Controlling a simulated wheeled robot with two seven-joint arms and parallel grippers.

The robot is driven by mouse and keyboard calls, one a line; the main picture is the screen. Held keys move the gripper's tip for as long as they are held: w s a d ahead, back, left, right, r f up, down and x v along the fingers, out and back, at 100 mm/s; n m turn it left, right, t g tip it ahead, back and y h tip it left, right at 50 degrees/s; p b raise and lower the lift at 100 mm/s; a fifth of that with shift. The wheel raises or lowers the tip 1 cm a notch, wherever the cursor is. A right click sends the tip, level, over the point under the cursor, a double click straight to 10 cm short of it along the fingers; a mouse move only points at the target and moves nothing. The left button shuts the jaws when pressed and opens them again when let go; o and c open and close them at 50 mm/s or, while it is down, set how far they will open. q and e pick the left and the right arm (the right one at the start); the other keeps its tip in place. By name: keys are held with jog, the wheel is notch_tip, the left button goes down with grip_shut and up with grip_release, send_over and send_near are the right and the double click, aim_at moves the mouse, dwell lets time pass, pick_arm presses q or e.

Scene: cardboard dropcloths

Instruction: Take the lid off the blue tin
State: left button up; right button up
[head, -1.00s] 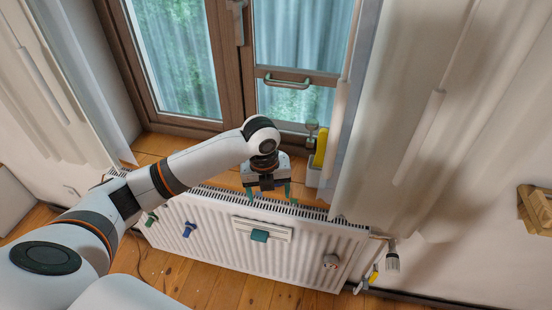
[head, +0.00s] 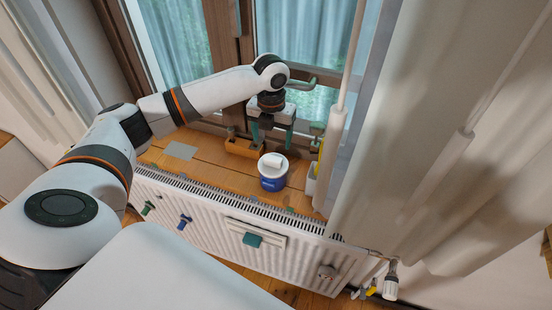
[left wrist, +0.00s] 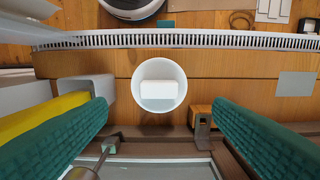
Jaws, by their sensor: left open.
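The blue tin (head: 273,184) stands upright on the wooden window sill. Its white lid (head: 263,165) is on top, with a pale rectangular block or handle (head: 276,160) in its middle. In the left wrist view the round white lid (left wrist: 176,105) and its block (left wrist: 158,90) show from above, and the tin's blue side is hidden. My left gripper (head: 272,142) is open and empty, above the sill on the window side of the tin. In the left wrist view its green fingers (left wrist: 160,116) are spread wider than the lid, not touching it. My right gripper is not in view.
An orange wooden box (head: 243,148) stands left of the tin. A pale container with something yellow (head: 316,168) stands to its right, near the curtain. A grey square (head: 181,150) lies on the sill's left. The white radiator (head: 215,222) runs along the near edge.

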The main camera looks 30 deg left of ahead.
aim_at(273, 158)
pick_arm(q)
jog(key=shift+s+f, duration=0.2)
jog(key=shift+f, duration=1.3)
jog(key=f, duration=0.1)
jog(key=f+p, duration=0.2)
jog(key=f, duration=0.1)
jog(key=shift+w+f, duration=0.1)
jog(key=shift+w, duration=0.25)
jog(key=shift+f, duration=0.6)
jog(key=shift+c, duration=0.8)
jog(key=c, duration=0.9)
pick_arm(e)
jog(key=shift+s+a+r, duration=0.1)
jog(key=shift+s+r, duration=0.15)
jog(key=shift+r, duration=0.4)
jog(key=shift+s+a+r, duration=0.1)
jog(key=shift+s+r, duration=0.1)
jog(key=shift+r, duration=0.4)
